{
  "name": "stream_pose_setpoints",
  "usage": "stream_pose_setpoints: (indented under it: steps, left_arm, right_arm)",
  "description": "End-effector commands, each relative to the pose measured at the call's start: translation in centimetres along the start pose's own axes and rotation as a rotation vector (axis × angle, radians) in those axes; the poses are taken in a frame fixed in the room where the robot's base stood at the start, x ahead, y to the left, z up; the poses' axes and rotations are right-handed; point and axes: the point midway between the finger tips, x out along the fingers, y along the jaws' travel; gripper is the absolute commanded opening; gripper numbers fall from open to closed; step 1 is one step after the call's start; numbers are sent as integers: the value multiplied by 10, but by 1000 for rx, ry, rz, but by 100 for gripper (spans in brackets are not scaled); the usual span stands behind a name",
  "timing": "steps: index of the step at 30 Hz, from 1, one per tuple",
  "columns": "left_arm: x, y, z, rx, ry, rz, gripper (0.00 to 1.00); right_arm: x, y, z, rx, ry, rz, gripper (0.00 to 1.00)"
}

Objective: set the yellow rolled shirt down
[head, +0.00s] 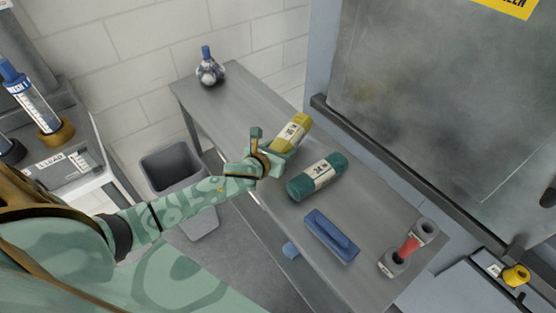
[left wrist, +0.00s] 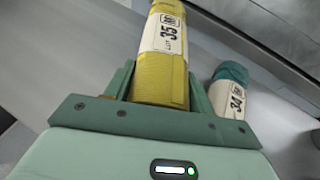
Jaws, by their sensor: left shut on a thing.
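The yellow rolled shirt (head: 290,133) has a white paper band around it. My left gripper (head: 271,158) is shut on its near end. The roll lies over the grey steel shelf in the head view; I cannot tell whether it touches the surface. In the left wrist view the yellow roll (left wrist: 163,75) sits between the two green fingers (left wrist: 160,90) and points away from the palm, its band marked 35. My right gripper is not in view.
A green rolled shirt (head: 316,177) marked 34 lies close beside the yellow one. A blue brush-like block (head: 332,237) and a red-and-grey piece (head: 408,248) lie nearer on the shelf (head: 237,110). A blue-capped flask (head: 210,68) stands at its far end. A grey bin (head: 174,168) stands left.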

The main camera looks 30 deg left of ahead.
Motion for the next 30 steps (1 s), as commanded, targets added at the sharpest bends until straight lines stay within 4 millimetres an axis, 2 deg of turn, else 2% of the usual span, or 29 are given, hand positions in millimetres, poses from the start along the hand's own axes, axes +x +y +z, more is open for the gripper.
stream_pose_setpoints:
  steps: [4,10,22,23,24,25,30]
  left_arm:
    - [8,8,-8,0,-2,0,26]
    - [21,12,-38,-2,1,-1,26]
    - [22,12,-41,1,-1,-2,26]
    - [22,12,-41,1,0,-2,63]
    - [22,12,-40,1,0,-2,74]
    - [22,12,-40,1,0,-2,76]
    - [22,12,-40,1,0,-1,76]
  right_arm:
    - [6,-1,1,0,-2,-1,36]
    - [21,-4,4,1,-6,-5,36]
    - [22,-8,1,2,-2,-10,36]
    - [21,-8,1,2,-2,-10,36]
    - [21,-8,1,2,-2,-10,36]
    - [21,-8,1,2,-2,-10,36]
    - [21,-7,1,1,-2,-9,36]
